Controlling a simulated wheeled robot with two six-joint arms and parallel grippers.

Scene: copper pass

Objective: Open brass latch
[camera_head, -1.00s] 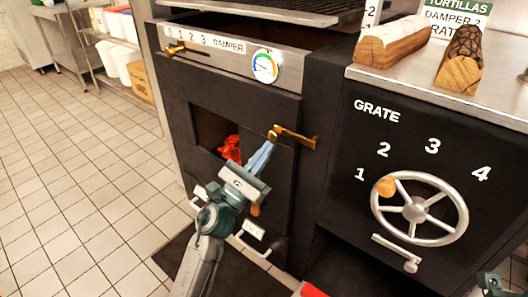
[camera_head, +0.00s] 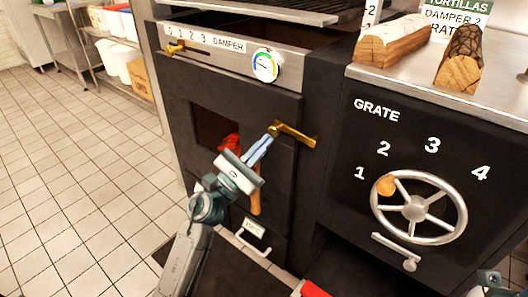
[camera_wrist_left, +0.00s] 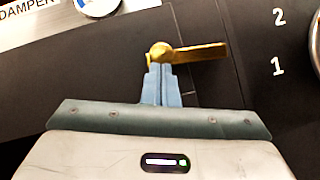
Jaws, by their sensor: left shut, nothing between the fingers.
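The brass latch (camera_head: 292,133) is on the right edge of the dark firebox door (camera_head: 232,105). Its bar points right, across the gap onto the frame, and slopes slightly down in the head view. My left gripper (camera_head: 270,137) is shut and empty, its fingertips at the latch's round pivot end. In the left wrist view the latch (camera_wrist_left: 198,52) lies just beyond the closed fingertips (camera_wrist_left: 161,68); I cannot tell whether they touch it. Only a small part of my right arm (camera_head: 490,280) shows at the lower right corner; its fingers are out of view.
A GRATE handwheel (camera_head: 414,208) with a wooden knob is to the right. Logs (camera_head: 394,42) lie on the steel shelf above. A DAMPER slider (camera_head: 176,48) and a round gauge (camera_head: 265,66) are above the door. Tiled floor (camera_head: 80,180) is clear at left.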

